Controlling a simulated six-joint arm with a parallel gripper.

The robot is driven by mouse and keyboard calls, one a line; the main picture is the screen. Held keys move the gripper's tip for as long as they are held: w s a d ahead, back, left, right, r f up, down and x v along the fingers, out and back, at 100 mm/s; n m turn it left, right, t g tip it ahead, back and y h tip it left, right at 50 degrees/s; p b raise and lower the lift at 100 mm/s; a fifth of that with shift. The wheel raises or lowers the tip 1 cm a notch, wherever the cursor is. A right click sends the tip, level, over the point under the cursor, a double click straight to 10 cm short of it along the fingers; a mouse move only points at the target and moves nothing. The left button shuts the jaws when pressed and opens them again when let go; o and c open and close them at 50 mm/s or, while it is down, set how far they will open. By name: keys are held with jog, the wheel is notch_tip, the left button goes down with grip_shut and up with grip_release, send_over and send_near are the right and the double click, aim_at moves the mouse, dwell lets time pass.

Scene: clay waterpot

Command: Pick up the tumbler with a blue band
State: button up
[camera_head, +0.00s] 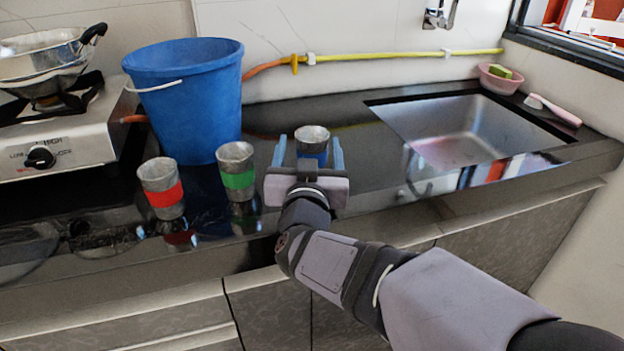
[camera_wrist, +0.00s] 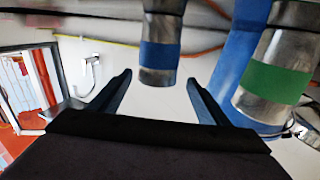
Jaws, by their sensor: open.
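The tumbler with a blue band (camera_head: 312,137) is a grey metal cup standing upright on the dark counter. My gripper (camera_head: 309,153) is open, with its two blue fingers on either side of this tumbler in the head view. In the wrist view the blue-banded tumbler (camera_wrist: 161,50) appears upside down, between and beyond the fingertips (camera_wrist: 158,78). I cannot tell whether a finger touches it. The lower part of the tumbler is hidden behind my gripper in the head view.
A green-banded tumbler (camera_head: 237,171) and a red-banded tumbler (camera_head: 162,188) stand to the left. A blue bucket (camera_head: 190,100) is behind them, beside a stove (camera_head: 60,140) with a pan (camera_head: 40,55). A sink (camera_head: 465,130) lies to the right. A yellow-orange hose (camera_head: 400,55) runs along the wall.

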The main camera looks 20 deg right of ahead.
jog(key=s+f, duration=0.1)
jog(key=f+b, duration=0.1)
jog(key=f, duration=0.1)
jog(key=s+f, duration=0.1)
jog(key=f, duration=0.1)
jog(key=shift+s+a+b, duration=0.15)
jog(key=shift+s+b, duration=0.2)
jog(key=shift+b, duration=0.05)
jog(key=shift+r, duration=0.15)
jog(key=shift+w, duration=0.1)
jog(key=p, duration=0.1)
jog(key=w+p, duration=0.1)
jog(key=shift+d+r+p, duration=0.2)
jog(key=shift+d+p, duration=0.05)
jog(key=shift+p, duration=0.05)
jog(key=shift+w+d+f+p, duration=0.15)
jog(key=shift+w+p, duration=0.45)
jog(key=shift+p, duration=0.55)
jog(key=shift+w+d+f, duration=0.1)
jog(key=shift+w, duration=0.2)
jog(key=shift+x, duration=1)
jog(key=c, duration=1.2)
